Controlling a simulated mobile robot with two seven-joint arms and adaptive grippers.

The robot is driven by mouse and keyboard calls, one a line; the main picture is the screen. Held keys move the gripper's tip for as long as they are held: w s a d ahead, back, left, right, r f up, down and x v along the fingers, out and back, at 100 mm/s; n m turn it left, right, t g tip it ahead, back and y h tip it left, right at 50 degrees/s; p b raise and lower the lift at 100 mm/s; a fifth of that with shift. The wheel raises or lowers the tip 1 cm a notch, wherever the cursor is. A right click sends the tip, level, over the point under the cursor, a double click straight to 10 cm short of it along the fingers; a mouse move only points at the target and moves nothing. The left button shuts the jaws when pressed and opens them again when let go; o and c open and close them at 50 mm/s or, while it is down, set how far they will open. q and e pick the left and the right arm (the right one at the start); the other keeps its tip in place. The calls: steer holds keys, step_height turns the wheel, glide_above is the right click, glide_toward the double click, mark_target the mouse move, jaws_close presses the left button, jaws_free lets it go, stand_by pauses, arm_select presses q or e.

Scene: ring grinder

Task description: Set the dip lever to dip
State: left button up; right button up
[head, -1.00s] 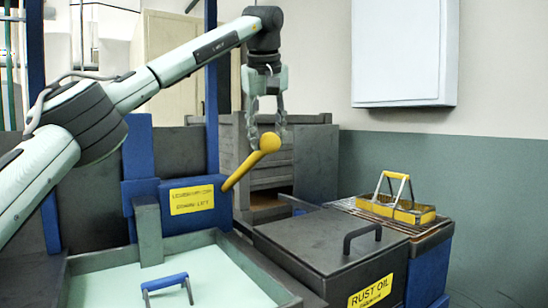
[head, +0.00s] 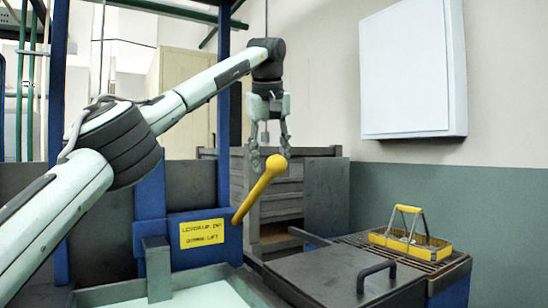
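The dip lever (head: 257,192) is a yellow rod with a round knob. It slants up and to the right from beside a blue panel (head: 173,258). A yellow label (head: 201,232) on the panel is blurred and seems to read lever up dip, down lift. My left gripper (head: 270,152) points down at the knob, its two fingers spread apart. The fingertips are close to the knob's top and sides; I cannot tell whether they touch it. My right gripper is not in view.
A pale-filled tank (head: 205,296) stands at the front left. A dark lidded box (head: 335,276) with a black handle stands at the front right. Behind it, a yellow basket (head: 410,246) sits on a slatted rack. A dark slatted structure (head: 280,190) stands behind the lever.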

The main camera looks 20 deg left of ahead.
arm_select(q)
steer(key=shift+o, duration=1.1)
steer(key=shift+a+f, duration=0.1)
steer(key=shift+a, duration=0.15)
steer(key=shift+o, duration=0.3)
steer(key=shift+d+r, duration=0.2)
steer(key=shift+d, duration=0.1)
steer(key=a+v, duration=0.1)
steer(key=v, duration=0.6)
steer(key=shift+d, duration=0.55)
steer(key=shift+s+r, duration=0.1)
steer(key=shift+s, duration=0.05)
